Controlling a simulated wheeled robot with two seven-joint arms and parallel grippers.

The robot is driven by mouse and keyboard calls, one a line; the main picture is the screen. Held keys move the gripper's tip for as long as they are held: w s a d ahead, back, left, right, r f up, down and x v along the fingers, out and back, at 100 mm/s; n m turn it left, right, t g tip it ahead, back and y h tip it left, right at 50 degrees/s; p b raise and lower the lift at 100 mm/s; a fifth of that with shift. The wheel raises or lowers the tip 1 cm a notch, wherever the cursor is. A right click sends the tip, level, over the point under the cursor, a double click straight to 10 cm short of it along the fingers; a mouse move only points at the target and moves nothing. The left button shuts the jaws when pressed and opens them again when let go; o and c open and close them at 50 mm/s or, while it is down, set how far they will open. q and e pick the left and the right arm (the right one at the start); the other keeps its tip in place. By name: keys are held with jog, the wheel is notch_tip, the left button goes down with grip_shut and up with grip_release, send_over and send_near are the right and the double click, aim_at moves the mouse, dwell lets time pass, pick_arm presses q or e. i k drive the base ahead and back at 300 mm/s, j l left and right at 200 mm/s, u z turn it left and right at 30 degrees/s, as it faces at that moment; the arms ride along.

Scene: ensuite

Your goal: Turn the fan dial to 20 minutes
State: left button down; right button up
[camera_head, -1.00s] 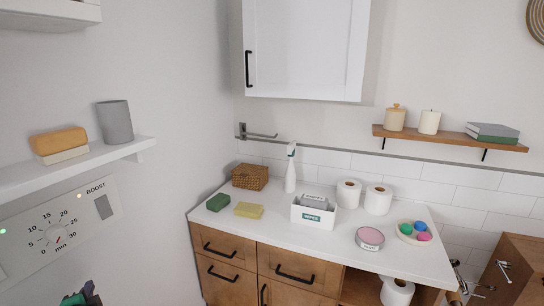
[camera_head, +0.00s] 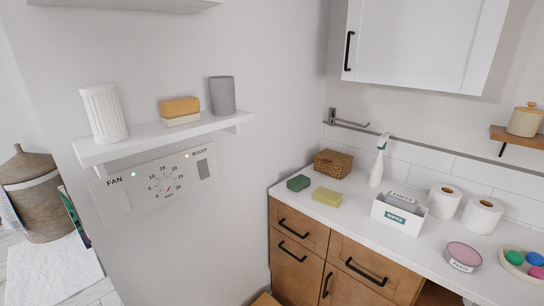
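The fan control panel (camera_head: 155,184) is a white plate on the left wall, below a white shelf. It reads FAN at its left and BOOST at its right. The round fan dial (camera_head: 165,185) sits in its middle, ringed by numbers from 0 to 30. A small red mark shows at the dial's lower right, near the 30 side; the exact setting is too small to read. Neither gripper is in view, and nothing covers the dial.
The white shelf (camera_head: 90,158) juts out above the panel, holding a ribbed white cup (camera_head: 104,113), soap bars (camera_head: 179,111) and a grey cup (camera_head: 222,95). A counter (camera_head: 330,219) with drawers stands to the right. A woven basket (camera_head: 33,194) is at the left.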

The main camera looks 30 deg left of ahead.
aim_at(168, 182)
jog(key=u, duration=1.65)
